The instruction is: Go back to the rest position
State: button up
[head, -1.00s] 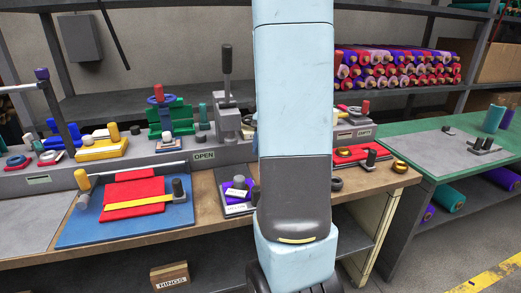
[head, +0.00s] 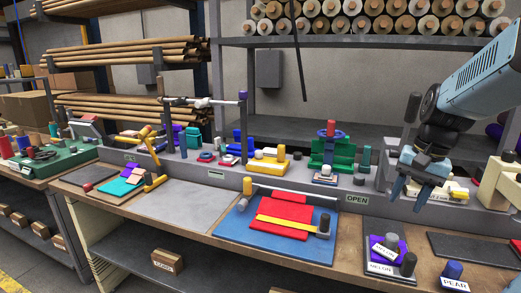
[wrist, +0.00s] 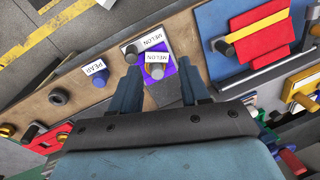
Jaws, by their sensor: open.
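My gripper (head: 409,196) is at the right in the head view, raised above the back of the workbench, with its two blue fingers pointing down. The fingers are apart with nothing between them. In the wrist view my gripper (wrist: 160,76) hangs open over the grey tray (head: 389,269), which holds a purple piece (wrist: 157,68) and white MELON labels. I see no contact between the fingers and anything there.
A blue mat (head: 240,228) with red felt and a yellow strip lies left of the tray. A blue PEAR-labelled peg (head: 453,270) stands to its right. A grey ledge (head: 345,197) with fixtures runs along the back. A bare grey panel (head: 180,205) lies further left.

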jog(key=s+a+r+n+t+h, duration=0.1)
jog(key=s+a+r+n+t, duration=0.3)
jog(key=s+a+n, duration=0.2)
jog(key=shift+s+a+r+n+t+h, duration=0.15)
jog(key=shift+s+a+n+t+h, duration=0.2)
jog(key=shift+s+a, duration=1.2)
jog(key=shift+w+a, duration=0.3)
jog(key=shift+w, duration=0.05)
dwell(0.9)
